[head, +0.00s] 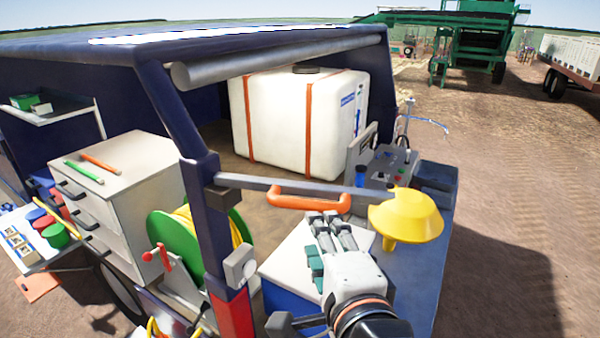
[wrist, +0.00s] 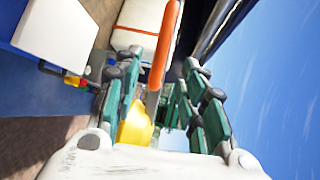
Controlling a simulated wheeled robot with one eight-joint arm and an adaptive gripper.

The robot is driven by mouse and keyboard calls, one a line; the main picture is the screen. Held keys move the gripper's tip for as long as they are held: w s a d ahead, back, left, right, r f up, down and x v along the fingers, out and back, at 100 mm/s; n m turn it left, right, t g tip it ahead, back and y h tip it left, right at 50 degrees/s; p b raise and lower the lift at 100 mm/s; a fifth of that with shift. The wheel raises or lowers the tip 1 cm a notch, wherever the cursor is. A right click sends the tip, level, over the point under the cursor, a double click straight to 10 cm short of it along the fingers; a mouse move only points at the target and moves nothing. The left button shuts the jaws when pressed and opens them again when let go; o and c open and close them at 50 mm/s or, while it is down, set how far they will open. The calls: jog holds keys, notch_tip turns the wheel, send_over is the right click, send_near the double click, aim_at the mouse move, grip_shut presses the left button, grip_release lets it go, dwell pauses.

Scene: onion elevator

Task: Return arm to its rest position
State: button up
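My gripper (head: 322,228) is raised over the rear of the blue vehicle, above a blue box with a white top (head: 288,255). In the wrist view my gripper (wrist: 160,62) has its green-padded fingers spread apart, with nothing held between them. An orange handle (head: 309,200) lies just beyond the fingertips in the head view. It also shows between the fingers in the wrist view (wrist: 165,45), and I cannot tell how far away it is. A yellow funnel-shaped piece (head: 405,215) is right of the gripper and partly shows low in the wrist view (wrist: 135,125).
A grey bar (head: 245,183) runs across the vehicle's opening near my gripper. A blue post (head: 213,225) and a green hose reel (head: 175,240) stand left. A white tank (head: 300,120) sits inside, with a control panel (head: 385,165) at right. Open dirt lies right.

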jog(key=d+f+n+g+b, duration=0.3)
jog(key=f+b, duration=0.8)
jog(key=f, duration=0.4)
jog(key=s+d+f+n+g+h+b, duration=0.1)
jog(key=d+f+n+b, duration=0.5)
jog(key=f, duration=0.9)
jog(key=d+f+n+g+h+b, duration=0.1)
jog(key=d+f+n+g+b, duration=0.3)
jog(key=f+n+b, duration=0.4)
notch_tip(320, 180, down, 8)
jog(key=b, duration=0.7)
jog(key=shift+s+d+r+g+b, duration=0.15)
jog(key=shift+s+d+g+b, duration=0.15)
jog(key=shift+s+d+b, duration=0.1)
